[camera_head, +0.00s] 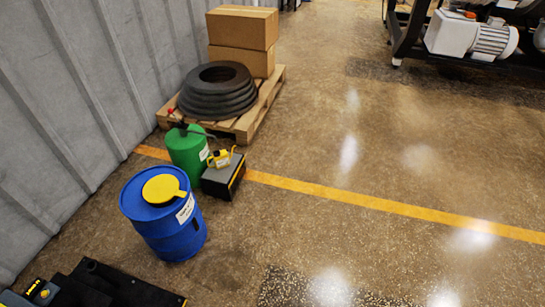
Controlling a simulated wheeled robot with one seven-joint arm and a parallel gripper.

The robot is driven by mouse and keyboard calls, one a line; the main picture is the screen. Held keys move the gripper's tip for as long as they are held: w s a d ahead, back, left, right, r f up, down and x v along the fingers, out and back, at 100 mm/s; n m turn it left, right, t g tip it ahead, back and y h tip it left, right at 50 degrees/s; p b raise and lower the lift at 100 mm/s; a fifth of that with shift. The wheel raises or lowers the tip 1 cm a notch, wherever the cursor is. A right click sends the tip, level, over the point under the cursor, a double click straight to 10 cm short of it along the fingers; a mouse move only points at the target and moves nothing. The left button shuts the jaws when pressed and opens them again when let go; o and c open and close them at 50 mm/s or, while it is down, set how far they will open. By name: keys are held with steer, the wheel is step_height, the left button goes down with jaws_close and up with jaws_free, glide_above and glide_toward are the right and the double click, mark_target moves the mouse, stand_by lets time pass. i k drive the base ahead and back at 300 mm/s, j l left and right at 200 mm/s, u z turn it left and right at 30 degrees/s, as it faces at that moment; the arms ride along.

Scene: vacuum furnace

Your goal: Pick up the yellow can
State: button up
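A small yellow can (219,159) with a pale label and what looks like a thin handle or spout stands on top of a dark box (222,178) with a yellow edge. The box stands on the floor left of the picture's middle, just right of a green drum. The can is small in this view, so its exact shape is hard to tell. My gripper is not in view.
A blue drum (165,228) with a yellow lid (163,188) stands in front of the green drum (187,152). Behind are a pallet (262,108), stacked black tyres (217,95) and cardboard boxes (242,27). A grey wall (60,110) bounds the left. The floor right of the box is clear.

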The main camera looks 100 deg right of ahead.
mark_target(220, 158)
steer(key=z, duration=3.05)
steer(key=i+l, duration=0.2)
steer(key=l, duration=0.15)
steer(key=i+l, duration=0.2)
steer(key=l, duration=0.15)
steer(key=i+l+u, duration=0.1)
steer(key=l, duration=0.3)
steer(key=i+l, duration=0.25)
steer(key=i+l+u, duration=0.1)
steer(key=l, duration=0.35)
steer(key=i+l, duration=0.25)
steer(key=l, duration=0.15)
steer(key=i+l, duration=0.2)
steer(key=l, duration=0.2)
steer(key=l+u, duration=0.15)
steer(key=u, duration=2.75)
steer(key=k+j+z, duration=0.1)
steer(key=z, duration=1.65)
